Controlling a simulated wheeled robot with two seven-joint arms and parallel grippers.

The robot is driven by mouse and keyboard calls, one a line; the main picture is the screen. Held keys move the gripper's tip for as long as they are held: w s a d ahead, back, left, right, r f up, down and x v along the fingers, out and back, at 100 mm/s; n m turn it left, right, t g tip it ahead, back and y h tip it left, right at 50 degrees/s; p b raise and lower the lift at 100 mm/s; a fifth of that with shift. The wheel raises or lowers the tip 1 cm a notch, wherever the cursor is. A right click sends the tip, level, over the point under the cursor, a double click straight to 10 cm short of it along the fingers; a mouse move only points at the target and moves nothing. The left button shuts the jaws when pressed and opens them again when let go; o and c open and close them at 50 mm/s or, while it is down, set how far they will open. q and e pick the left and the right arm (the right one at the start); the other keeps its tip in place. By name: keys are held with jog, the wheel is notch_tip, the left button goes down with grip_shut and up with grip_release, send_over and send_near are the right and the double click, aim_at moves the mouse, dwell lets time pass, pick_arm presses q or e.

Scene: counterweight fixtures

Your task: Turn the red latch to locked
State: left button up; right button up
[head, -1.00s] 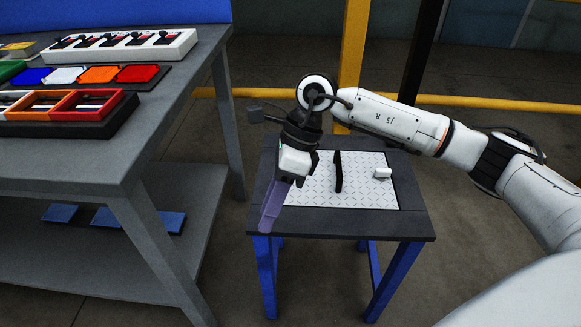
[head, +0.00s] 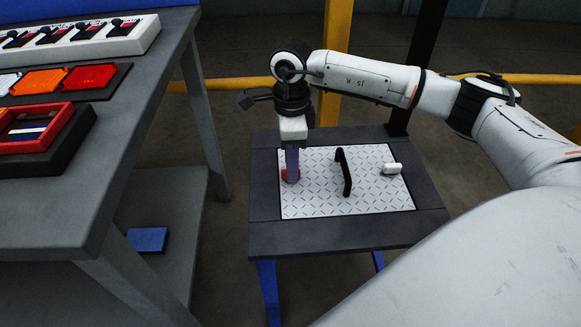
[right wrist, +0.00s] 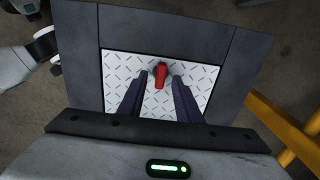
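The red latch (head: 297,177) is on the left part of a white diamond-plate panel (head: 320,195) set in a small dark table. It is partly hidden in the head view by my right gripper (head: 292,170), which points down at it. In the right wrist view the red latch (right wrist: 161,74) lies between the tips of the two parted dark fingers of my right gripper (right wrist: 160,80), with a gap on each side. I cannot tell whether a finger touches it.
A black handle (head: 345,172) stands up from the panel's middle, and a small white block (head: 392,169) sits at its right. A grey workbench (head: 130,120) with a red tray (head: 35,128) and switches is at left. A yellow rail (head: 232,84) runs behind.

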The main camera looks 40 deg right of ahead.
jog(key=shift+f, duration=0.8)
grip_shut()
